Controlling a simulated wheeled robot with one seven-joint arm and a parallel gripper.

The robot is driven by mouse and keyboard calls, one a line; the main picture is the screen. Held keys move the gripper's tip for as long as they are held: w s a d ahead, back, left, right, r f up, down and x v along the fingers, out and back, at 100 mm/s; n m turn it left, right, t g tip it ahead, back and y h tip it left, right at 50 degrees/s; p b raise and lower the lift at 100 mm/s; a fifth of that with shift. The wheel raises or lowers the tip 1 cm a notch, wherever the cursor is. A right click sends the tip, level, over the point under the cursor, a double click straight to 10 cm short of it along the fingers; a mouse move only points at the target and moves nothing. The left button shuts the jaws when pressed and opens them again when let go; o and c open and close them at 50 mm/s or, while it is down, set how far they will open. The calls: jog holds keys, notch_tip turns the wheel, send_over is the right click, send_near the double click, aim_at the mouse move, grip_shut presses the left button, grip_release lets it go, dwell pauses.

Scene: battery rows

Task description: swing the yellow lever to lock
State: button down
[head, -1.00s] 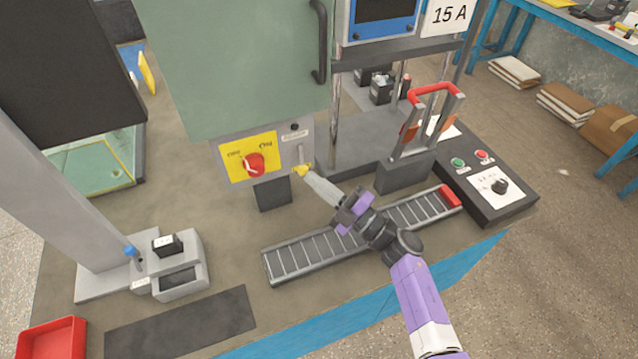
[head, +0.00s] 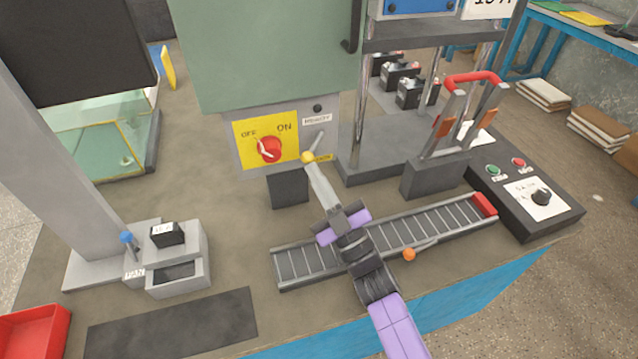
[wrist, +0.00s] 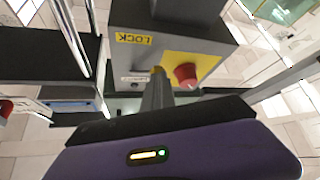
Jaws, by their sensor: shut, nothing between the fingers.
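The yellow lever's knob (head: 308,157) is at the lower end of a short grey shaft on the lower right of the grey box (head: 330,133). The shaft slants down to the left. A small yellow label (head: 323,157) is beside the knob; a yellow LOCK label (wrist: 134,38) shows in the wrist view. My gripper (head: 313,170) is shut and empty, its tips at the knob from the front. I cannot tell whether they touch it. In the wrist view the fingers (wrist: 157,92) hide most of the lever.
A red rotary switch (head: 268,149) on a yellow OFF/ON plate is left of the lever. A red-handled clamp (head: 470,78) and control box (head: 515,190) are at the right.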

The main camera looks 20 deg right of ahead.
jog(key=m+h, duration=0.1)
jog(key=m+t+h+b, duration=0.1)
jog(key=m, duration=0.1)
jog(key=a+m+h, duration=0.1)
jog(key=shift+r+m+h+b, duration=0.25)
jog(key=shift+m+h+b, duration=0.05)
jog(key=shift+m+b, duration=0.1)
jog(key=shift+r, duration=0.15)
jog(key=shift+t, duration=0.3)
jog(key=r+p, duration=0.1)
jog(key=r, duration=0.6)
jog(key=r+p, duration=0.2)
jog(key=r, duration=0.5)
jog(key=r+p, duration=0.2)
jog(key=r, duration=0.5)
jog(key=shift+d, duration=0.35)
jog(key=s+d+f+m+g+h, duration=0.1)
jog(key=s+d+f+g, duration=0.1)
jog(key=s+f, duration=0.6)
jog(key=s+d+f+m+g+h, duration=0.1)
jog(key=s+f+g, duration=0.3)
jog(key=s, duration=1.6)
jog(key=s+d+f+m+g+h, duration=0.1)
jog(key=s+f+g, duration=0.3)
jog(key=s+f, duration=0.7)
jog(key=s+d+m, duration=0.1)
jog(key=s, duration=0.2)
jog(key=shift+s+d+f+m, duration=0.2)
jog(key=shift+d+f+m, duration=0.1)
